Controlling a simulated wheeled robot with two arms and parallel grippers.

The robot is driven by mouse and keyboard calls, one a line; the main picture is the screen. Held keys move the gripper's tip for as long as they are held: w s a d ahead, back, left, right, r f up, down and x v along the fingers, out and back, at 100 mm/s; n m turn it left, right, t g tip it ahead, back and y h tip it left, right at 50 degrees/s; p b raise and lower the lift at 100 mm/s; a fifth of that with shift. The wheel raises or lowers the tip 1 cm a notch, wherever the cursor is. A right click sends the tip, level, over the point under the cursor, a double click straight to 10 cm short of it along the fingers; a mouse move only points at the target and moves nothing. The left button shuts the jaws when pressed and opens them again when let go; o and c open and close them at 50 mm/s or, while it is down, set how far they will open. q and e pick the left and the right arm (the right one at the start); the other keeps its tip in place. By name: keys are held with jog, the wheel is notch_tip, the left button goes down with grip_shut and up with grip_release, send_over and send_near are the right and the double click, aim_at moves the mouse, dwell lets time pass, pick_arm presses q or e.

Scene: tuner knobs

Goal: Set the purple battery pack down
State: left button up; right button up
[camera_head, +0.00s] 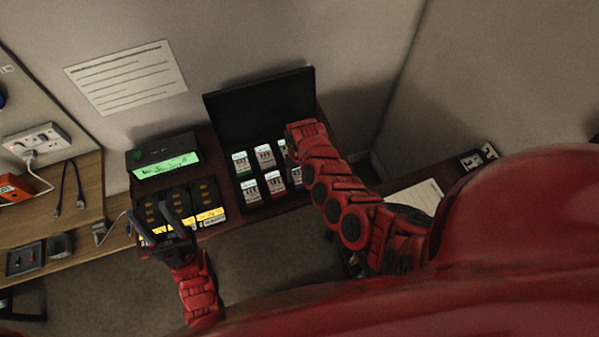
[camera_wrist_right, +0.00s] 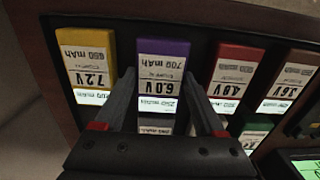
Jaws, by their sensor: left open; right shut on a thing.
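In the right wrist view, the purple battery pack (camera_wrist_right: 163,60), with a white label reading 6.0 V, stands between the two fingers of my right gripper (camera_wrist_right: 161,80), which is shut on it. It is in line with a yellow pack (camera_wrist_right: 86,45) on its left and a red pack (camera_wrist_right: 238,60) on its right. I cannot tell whether its base touches the bottom of the black case. My left gripper (camera_head: 161,228) is open and empty, in front of the charger bays.
The open black case (camera_head: 262,108) holds several labelled packs in two rows. Left of it is a charger (camera_head: 178,208) with dark bays and yellow labels, below a box with a lit green display (camera_head: 165,166). A power strip (camera_head: 35,140) is at far left.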

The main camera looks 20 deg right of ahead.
jog(key=shift+f, duration=0.2)
jog(key=o, duration=1.5)
jog(key=shift+r, duration=0.1)
jog(key=shift+r, duration=0.2)
